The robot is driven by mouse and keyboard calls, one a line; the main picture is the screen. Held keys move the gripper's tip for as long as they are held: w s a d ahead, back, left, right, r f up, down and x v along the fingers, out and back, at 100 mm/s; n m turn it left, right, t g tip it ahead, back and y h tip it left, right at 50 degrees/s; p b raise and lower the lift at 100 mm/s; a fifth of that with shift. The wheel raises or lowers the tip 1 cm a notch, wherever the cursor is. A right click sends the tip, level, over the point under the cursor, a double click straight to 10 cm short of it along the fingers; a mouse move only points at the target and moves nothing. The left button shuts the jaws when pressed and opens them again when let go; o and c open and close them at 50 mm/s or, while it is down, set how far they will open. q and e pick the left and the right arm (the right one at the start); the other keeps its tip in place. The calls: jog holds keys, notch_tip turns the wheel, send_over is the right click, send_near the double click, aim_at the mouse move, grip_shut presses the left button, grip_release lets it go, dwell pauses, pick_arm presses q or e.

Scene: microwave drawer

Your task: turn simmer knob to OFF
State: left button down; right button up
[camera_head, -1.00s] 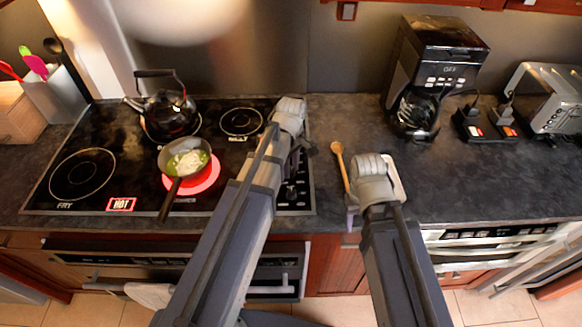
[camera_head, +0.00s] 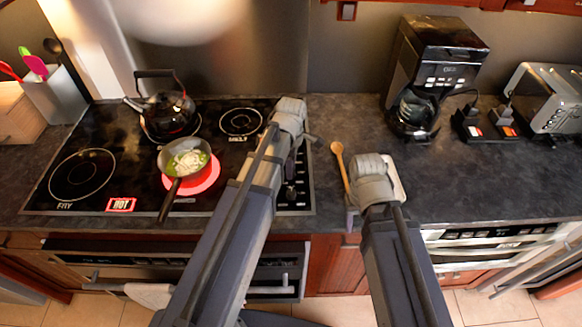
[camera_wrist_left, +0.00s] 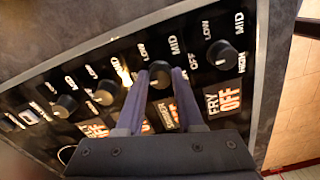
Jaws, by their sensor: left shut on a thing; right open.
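The stove's control panel has a row of black knobs in the left wrist view. My left gripper (camera_wrist_left: 159,78) is shut on one black knob (camera_wrist_left: 160,68), the second from the right, with one finger on each side. The label below this knob is partly hidden by the fingers, but appears to read SIMMER. In the head view my left gripper (camera_head: 295,140) is over the right edge of the stove and hides part of the panel. My right gripper (camera_head: 369,170) is open over the counter; its fingers are hard to see.
A pan (camera_head: 183,158) of food sits on a glowing red burner (camera_head: 208,177), near a lit HOT sign (camera_head: 121,204). A kettle (camera_head: 167,108) stands behind it. The FRY knob (camera_wrist_left: 222,53) is right of the held knob, above a lit OFF label. A wooden spoon (camera_head: 340,163) lies beside my right gripper.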

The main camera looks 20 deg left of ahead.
pick_arm(q)
jog(key=c, duration=0.5)
grip_release()
jog(key=shift+c, duration=0.2)
notch_tip(320, 180, up, 8)
jog(key=p, duration=0.8)
jog(key=shift+f, duration=0.1)
